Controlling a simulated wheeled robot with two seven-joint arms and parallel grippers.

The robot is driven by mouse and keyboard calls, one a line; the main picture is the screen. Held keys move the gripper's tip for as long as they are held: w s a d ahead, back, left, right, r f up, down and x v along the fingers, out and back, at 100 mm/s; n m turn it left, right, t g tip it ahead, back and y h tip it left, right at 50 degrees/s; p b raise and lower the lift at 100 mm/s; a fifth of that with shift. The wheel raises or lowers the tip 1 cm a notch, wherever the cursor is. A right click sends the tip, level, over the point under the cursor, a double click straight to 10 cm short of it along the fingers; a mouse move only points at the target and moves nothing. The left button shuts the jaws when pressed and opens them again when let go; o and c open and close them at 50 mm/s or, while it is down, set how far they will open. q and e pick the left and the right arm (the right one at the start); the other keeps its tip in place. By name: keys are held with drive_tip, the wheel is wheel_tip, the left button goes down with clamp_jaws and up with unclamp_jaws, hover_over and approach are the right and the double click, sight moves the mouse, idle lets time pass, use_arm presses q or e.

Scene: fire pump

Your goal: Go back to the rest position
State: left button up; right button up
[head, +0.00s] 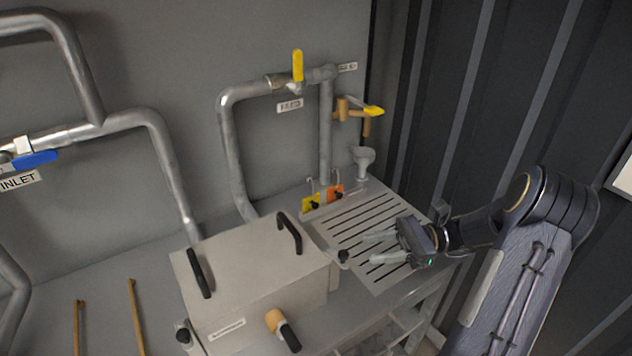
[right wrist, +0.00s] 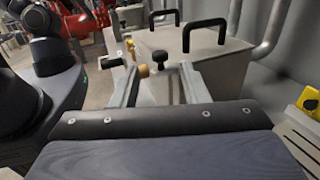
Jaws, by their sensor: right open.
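My right gripper (head: 378,248) is open and empty in the head view. It hangs above the slotted drain tray (head: 352,222), to the right of the light grey box (head: 245,270). In the right wrist view my right gripper (right wrist: 158,85) points at the box (right wrist: 205,55), with a black knob (right wrist: 160,60) showing between its fingers. The fingers look apart from the knob, though the exact gap is hard to tell. My left gripper is not in the head view.
Pipes with a yellow-handled valve (head: 297,66), an orange tap (head: 350,110) and a blue-handled valve (head: 35,158) run along the wall. Yellow (head: 311,202) and orange (head: 334,192) tags stand behind the tray. A dark corrugated wall (head: 480,90) closes the right side.

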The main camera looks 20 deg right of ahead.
drive_tip(key=s+a+r+n+g+h, duration=0.45)
drive_tip(key=a+n, duration=0.25)
drive_tip(key=a, duration=0.2)
drive_tip(key=s+a+n+t+h, duration=0.4)
drive_tip(key=s+n+t+h, duration=0.1)
drive_tip(key=s+n+h, duration=0.4)
drive_tip(key=s+n, duration=0.2)
drive_tip(key=n, duration=0.1)
drive_tip(key=shift+f+t, duration=0.35)
drive_tip(key=shift+f, duration=0.05)
